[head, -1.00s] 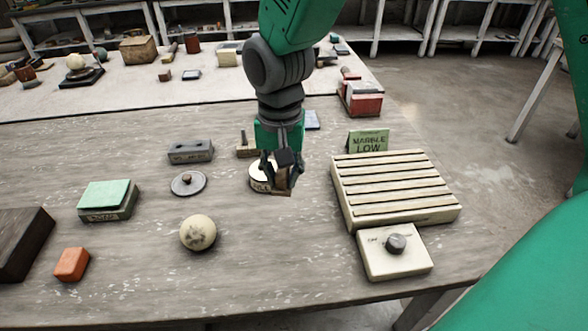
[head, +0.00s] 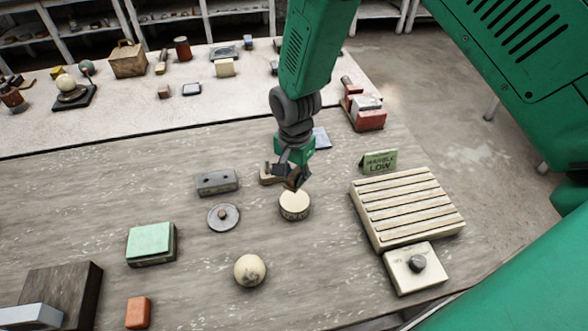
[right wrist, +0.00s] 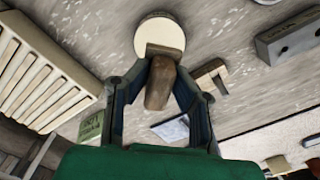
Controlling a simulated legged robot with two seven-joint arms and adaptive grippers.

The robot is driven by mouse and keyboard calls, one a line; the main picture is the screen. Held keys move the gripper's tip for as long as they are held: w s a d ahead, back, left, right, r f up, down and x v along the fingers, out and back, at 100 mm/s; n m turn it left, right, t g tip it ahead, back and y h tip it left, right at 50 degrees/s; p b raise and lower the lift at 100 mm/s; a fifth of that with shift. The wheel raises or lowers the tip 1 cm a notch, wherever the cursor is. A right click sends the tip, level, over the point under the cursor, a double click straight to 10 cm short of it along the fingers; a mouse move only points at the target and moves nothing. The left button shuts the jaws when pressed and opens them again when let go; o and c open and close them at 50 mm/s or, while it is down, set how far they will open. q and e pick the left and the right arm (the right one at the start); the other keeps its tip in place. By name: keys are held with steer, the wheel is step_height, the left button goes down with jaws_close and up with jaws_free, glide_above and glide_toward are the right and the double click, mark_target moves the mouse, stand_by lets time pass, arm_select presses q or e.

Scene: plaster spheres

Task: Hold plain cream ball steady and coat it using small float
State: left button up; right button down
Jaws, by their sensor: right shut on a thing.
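The gripper is just behind a round cream-topped tin (head: 295,205), which also shows in the right wrist view (right wrist: 160,36). A second wooden tool (right wrist: 210,76) lies on the table beside it. My left gripper is not in view.
A slatted rack (head: 408,205) and a white knob box (head: 415,268) stand at the right, by a "MARBLE LOW" sign (head: 379,162). A grey disc (head: 223,217), grey block (head: 217,183), green pad (head: 151,243), orange block (head: 138,313) and dark block (head: 85,285) lie left.

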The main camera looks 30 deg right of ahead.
mark_target(293, 202)
steer(key=shift+a+f+b, duration=0.1)
steer(key=shift+f+b, duration=0.35)
steer(key=shift+f, duration=0.25)
step_height(293, 202, down, 4)
steer(key=b, duration=0.3)
steer(key=shift+r, duration=0.2)
steer(key=shift+f+b, duration=0.4)
steer(key=shift+f, duration=0.1)
steer(key=shift+f, duration=0.4)
stand_by(1.2)
steer(key=shift+r+p, duration=0.75)
steer(key=shift+r, duration=0.1)
step_height(293, 202, up, 5)
steer(key=p, duration=0.4)
steer(key=shift+r, duration=0.15)
